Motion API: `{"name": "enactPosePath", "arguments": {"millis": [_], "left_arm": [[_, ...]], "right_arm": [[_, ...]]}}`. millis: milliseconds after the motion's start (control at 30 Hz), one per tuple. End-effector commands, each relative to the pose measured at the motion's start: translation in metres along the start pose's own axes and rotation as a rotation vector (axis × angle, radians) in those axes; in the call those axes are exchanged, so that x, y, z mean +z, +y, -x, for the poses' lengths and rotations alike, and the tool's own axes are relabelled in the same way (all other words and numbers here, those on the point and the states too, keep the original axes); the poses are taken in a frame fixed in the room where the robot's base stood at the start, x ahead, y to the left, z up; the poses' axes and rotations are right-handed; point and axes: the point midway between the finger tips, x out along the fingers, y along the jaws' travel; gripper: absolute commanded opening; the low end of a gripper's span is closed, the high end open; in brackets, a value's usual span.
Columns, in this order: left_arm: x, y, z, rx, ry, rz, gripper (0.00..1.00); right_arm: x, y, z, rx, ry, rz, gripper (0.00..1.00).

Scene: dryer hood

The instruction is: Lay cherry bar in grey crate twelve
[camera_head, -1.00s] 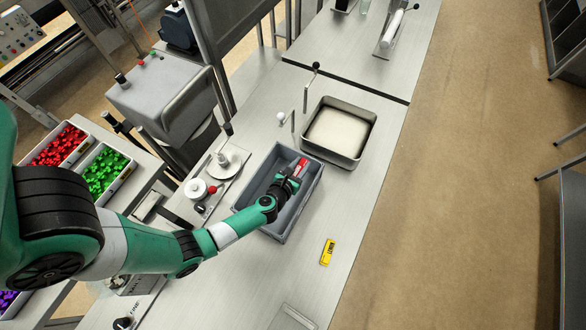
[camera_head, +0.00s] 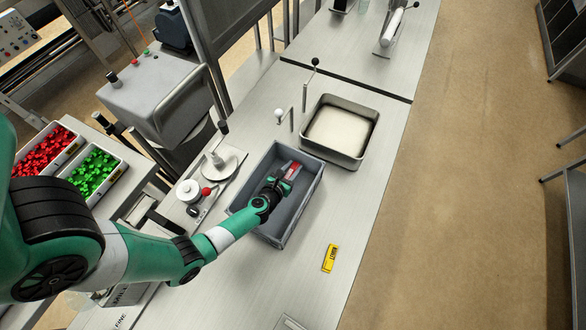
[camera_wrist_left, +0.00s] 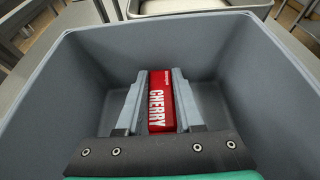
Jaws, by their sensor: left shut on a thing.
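The red cherry bar (camera_wrist_left: 161,102), with white "CHERRY" lettering, is between the fingers of my left gripper (camera_wrist_left: 160,100) in the left wrist view. The gripper is shut on it. In the head view the bar (camera_head: 291,169) and my left gripper (camera_head: 287,176) are inside the grey crate (camera_head: 309,202), toward its far part. The crate walls rise around them in the wrist view. I cannot tell whether the bar touches the crate floor. I see no number on the crate. My right gripper is not in view.
A metal pan of pale powder (camera_head: 342,133) stands just beyond the crate. A yellow tag (camera_head: 329,258) lies on the bench to its right. A small scale-like device (camera_head: 222,163) stands to the left. Bins of red (camera_head: 45,150) and green pieces (camera_head: 96,172) are further left.

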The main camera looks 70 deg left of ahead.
Motion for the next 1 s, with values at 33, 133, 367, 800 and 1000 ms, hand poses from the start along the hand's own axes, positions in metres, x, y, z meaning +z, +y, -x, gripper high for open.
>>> {"name": "enactPosePath", "arguments": {"millis": [33,133,367,800,1000], "left_arm": [[-0.003,0.000,-0.001,0.000,0.000,0.000,0.00],[-0.006,0.000,-0.003,0.000,0.000,0.000,0.00],[-0.011,0.000,-0.005,0.000,0.000,0.000,0.00],[-0.011,0.000,-0.004,0.000,0.001,0.000,0.66],[-0.002,0.000,0.000,0.000,0.000,0.000,0.66]], "right_arm": [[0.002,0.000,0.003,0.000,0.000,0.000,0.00],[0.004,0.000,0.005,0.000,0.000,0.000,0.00],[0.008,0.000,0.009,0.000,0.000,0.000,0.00],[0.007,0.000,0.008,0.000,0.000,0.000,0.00],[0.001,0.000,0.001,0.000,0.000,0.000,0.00]]}}
